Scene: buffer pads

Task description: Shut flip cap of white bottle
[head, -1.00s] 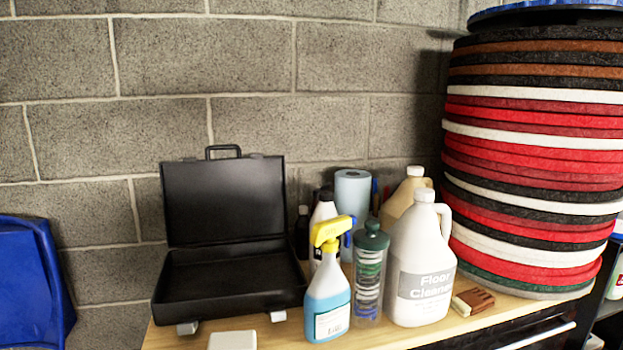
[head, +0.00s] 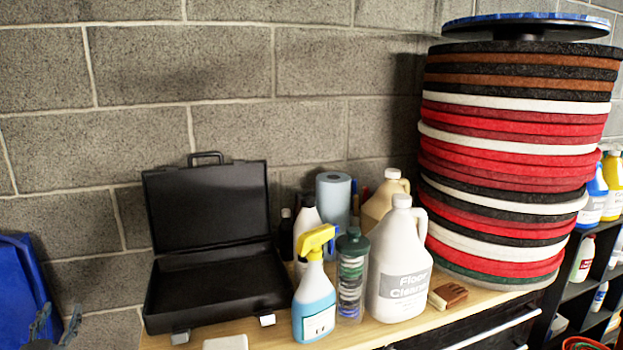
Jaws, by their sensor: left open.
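A white bottle (head: 307,218) stands on the wooden bench behind the blue spray bottle. It is partly hidden, and its cap is too small to tell whether it is open or shut. A large white Floor Cleaner jug (head: 399,270) with a white cap stands upright further right. My left gripper (head: 59,325) shows dark at the bottom left corner, cut off by the frame edge. It is open and empty, well left of the bottles and apart from the bench. My right gripper is not in view.
An open black case (head: 210,215) fills the bench's left part. A yellow-headed spray bottle (head: 314,300), a clear jar with a green lid (head: 351,285), a blue roll (head: 334,196) and a brush (head: 447,296) crowd the bench. Stacked pads (head: 510,160) stand right.

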